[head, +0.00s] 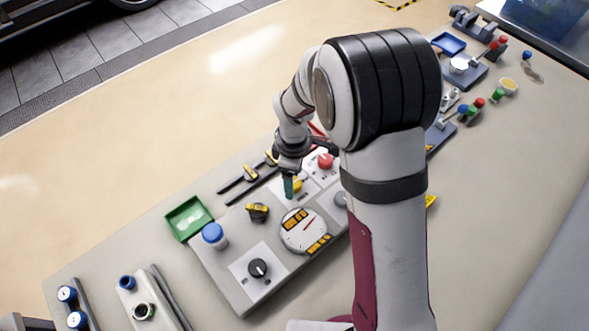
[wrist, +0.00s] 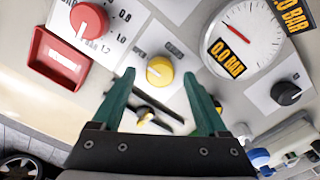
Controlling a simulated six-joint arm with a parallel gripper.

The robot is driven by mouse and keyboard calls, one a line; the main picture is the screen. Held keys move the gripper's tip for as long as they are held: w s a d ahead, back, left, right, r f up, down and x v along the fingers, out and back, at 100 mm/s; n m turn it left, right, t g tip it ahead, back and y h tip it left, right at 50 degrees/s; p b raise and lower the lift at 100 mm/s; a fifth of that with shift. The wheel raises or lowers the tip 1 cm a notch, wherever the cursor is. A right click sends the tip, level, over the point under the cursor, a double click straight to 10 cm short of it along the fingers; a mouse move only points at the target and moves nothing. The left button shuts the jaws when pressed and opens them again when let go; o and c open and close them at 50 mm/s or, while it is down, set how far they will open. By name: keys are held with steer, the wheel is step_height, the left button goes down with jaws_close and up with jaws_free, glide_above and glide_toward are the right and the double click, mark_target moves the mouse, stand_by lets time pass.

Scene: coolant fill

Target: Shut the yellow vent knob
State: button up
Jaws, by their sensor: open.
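The yellow vent knob (wrist: 159,71) sits on a pale plate on the grey panel, seen between my fingertips in the wrist view. In the head view the knob (head: 297,186) is partly hidden behind my gripper (head: 289,187). My gripper (wrist: 158,76) is open, with one green finger on each side of the knob in the picture. I cannot tell whether the fingers touch it or how far down they reach. The knob's turned position is not clear. Nothing is held.
A red knob (head: 325,160), a round gauge (head: 303,231) and a black knob (head: 258,267) share the panel. The gauge's label reads 0.0 BAR in the wrist view. A blue-capped part (head: 213,233) and a green tray (head: 187,217) stand at the panel's left.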

steer(key=shift+f, duration=0.6)
jaws_close()
